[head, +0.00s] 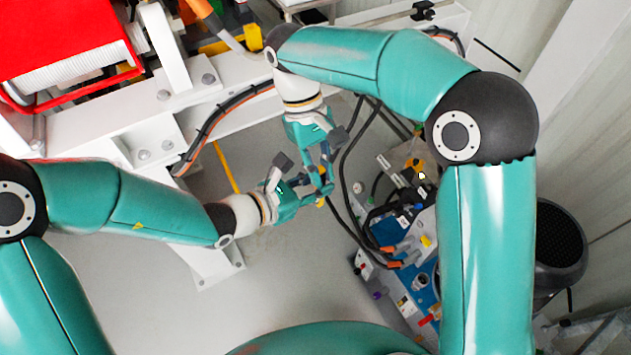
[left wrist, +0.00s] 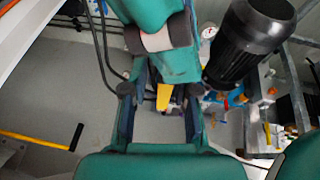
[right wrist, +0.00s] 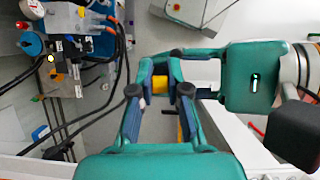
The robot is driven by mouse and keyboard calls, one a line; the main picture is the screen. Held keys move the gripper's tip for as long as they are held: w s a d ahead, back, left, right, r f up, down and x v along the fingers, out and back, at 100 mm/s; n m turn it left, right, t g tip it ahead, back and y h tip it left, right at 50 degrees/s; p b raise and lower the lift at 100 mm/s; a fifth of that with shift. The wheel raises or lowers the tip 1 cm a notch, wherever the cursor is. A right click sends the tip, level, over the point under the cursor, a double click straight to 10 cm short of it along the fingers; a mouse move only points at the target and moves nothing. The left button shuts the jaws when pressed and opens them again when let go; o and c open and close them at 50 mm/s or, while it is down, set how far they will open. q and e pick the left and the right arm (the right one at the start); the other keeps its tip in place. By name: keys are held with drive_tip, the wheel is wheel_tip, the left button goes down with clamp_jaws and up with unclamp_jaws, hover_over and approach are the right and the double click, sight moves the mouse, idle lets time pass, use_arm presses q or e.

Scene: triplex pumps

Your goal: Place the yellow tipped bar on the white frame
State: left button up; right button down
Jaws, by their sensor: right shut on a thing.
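The yellow-tipped bar shows only in part. In the right wrist view a yellow piece of it (right wrist: 160,85) sits between the fingertips of my right gripper (right wrist: 159,92), which is shut on it. My left gripper (left wrist: 160,95) is open, with its fingers either side of a yellow part (left wrist: 164,96) and a gap around it. In the head view my right gripper (head: 325,168) points down and my left gripper (head: 305,192) comes from the left; their fingertips are close together. I cannot tell whether they touch. The white frame (head: 115,125) is at upper left.
Cables (head: 352,185) hang right of the grippers. A cluttered blue pump unit (head: 415,265) and a black motor (head: 560,245) are at right. A yellow bar with a black end (left wrist: 38,140) lies lower left. The grey floor is mostly clear.

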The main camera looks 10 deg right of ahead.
use_arm(q)
drive_tip(key=shift+w+a, duration=0.15)
drive_tip(key=shift+w, duration=0.05)
clamp_jaws()
use_arm(e)
drive_tip(key=shift+s, duration=0.15)
drive_tip(key=c, duration=1.1)
unclamp_jaws()
drive_tip(key=shift+o, duration=0.2)
use_arm(q)
drive_tip(key=shift+s, duration=0.1)
